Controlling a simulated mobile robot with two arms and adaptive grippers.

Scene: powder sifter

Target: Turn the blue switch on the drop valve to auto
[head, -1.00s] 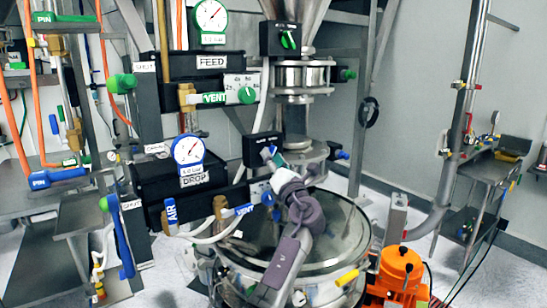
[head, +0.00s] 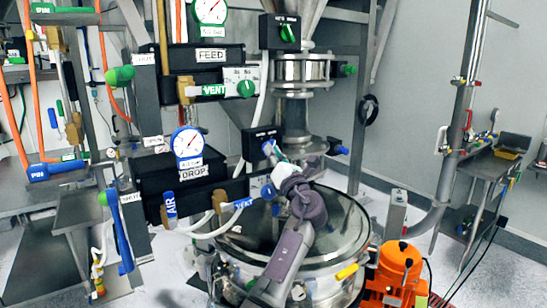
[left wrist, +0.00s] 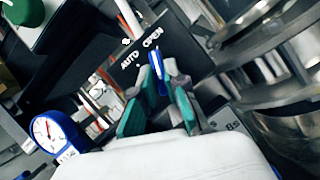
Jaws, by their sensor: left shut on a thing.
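The blue switch (left wrist: 157,64) sits on a black box (head: 262,134) beside the metal drop valve pipe. In the left wrist view, white AUTO and OPEN labels show above it, and its white pointer line points toward OPEN. My left gripper (left wrist: 160,92) is shut on the switch, with its green finger pads on either side. In the head view, my left gripper (head: 273,152) is at the lower front of the box and hides part of the switch. My right gripper is not in view.
The DROP gauge (head: 188,145) stands left of the box, with the FEED panel (head: 210,58) above. A green switch (head: 288,33) is on another black box higher up. An orange motor (head: 400,268) stands at lower right.

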